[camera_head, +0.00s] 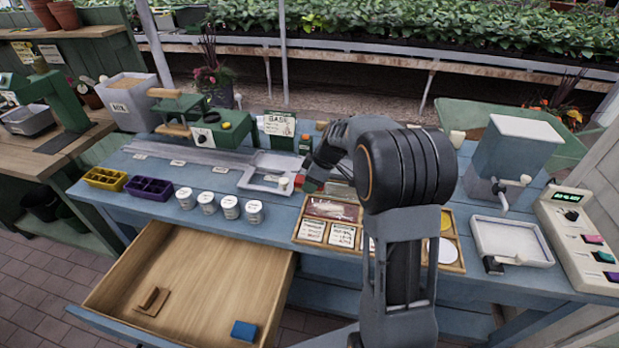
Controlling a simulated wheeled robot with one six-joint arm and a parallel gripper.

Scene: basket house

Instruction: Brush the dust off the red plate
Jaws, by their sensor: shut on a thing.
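My gripper (318,172) points down over the back edge of the wooden compartment tray (297,239). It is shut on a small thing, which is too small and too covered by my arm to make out. A dark red, plate-like piece (331,209) with a pale smear lies in the tray's back left compartment. I cannot tell for sure that it is the red plate. More red shows just behind it, partly hidden by my arm. A yellow disc (446,220) and a white disc (441,250) lie at the tray's right side. My arm hides the tray's middle.
An open drawer (205,265) holds a brown wooden piece (152,299) and a blue block (243,330). Several white jars (230,207) stand left of the tray.

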